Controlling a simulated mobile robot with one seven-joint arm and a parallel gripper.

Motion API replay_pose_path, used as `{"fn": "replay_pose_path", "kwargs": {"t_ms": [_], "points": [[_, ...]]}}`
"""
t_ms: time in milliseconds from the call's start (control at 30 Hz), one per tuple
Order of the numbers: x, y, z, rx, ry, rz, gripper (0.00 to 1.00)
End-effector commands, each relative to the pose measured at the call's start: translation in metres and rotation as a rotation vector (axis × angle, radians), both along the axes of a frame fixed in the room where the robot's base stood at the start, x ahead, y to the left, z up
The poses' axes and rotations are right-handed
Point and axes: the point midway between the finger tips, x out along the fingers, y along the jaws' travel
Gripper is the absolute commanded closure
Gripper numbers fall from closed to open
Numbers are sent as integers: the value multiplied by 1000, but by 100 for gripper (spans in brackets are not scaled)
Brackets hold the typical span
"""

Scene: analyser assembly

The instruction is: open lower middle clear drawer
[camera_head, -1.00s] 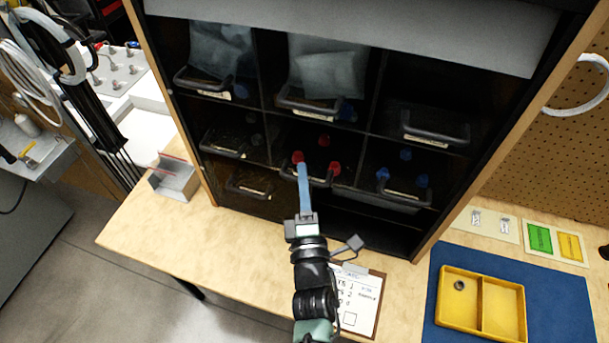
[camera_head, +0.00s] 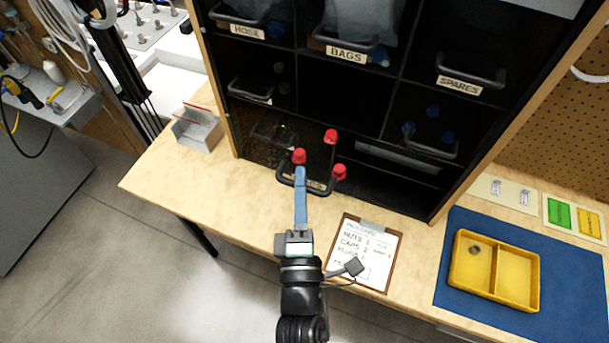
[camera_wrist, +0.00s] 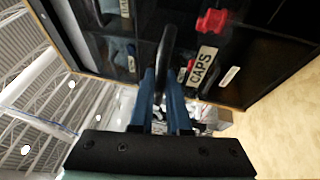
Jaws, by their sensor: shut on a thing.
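The lower middle clear drawer holds red caps (camera_head: 330,137) and has a dark bar handle (camera_head: 318,190) on its front. It stands out from the black cabinet's front; its clear walls are hard to make out. My gripper (camera_head: 301,172) has blue fingers shut on this handle. In the wrist view the dark handle (camera_wrist: 166,55) runs up between my fingers (camera_wrist: 160,88). A white CAPS label (camera_wrist: 203,66) and a red cap (camera_wrist: 211,21) show to the right. In the head view my fingers partly hide the label.
Other drawers, labelled HOSE (camera_head: 247,31), BAGS (camera_head: 346,54) and SPARES (camera_head: 459,87), sit in the cabinet. On the bench are a clipboard (camera_head: 365,252), a grey bin (camera_head: 197,130) and a yellow tray (camera_head: 494,272) on a blue mat (camera_head: 455,318). Floor is clear at lower left.

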Motion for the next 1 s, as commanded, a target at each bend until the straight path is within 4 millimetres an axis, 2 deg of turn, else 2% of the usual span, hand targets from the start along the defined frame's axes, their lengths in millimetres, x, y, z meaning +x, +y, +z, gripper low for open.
{"fn": "replay_pose_path", "kwargs": {"t_ms": [267, 300, 433, 767, 867, 1000], "points": [[0, 0, 0, 0, 1, -1, 100], [0, 0, 0, 0, 1, -1, 78], [0, 0, 0, 0, 0, 0, 55], [-1, 0, -1, 0, 0, 0, 55], [-8, 0, -3, 1, 1, 0, 55], [-28, -2, -8, 0, 2, 0, 55]]}}
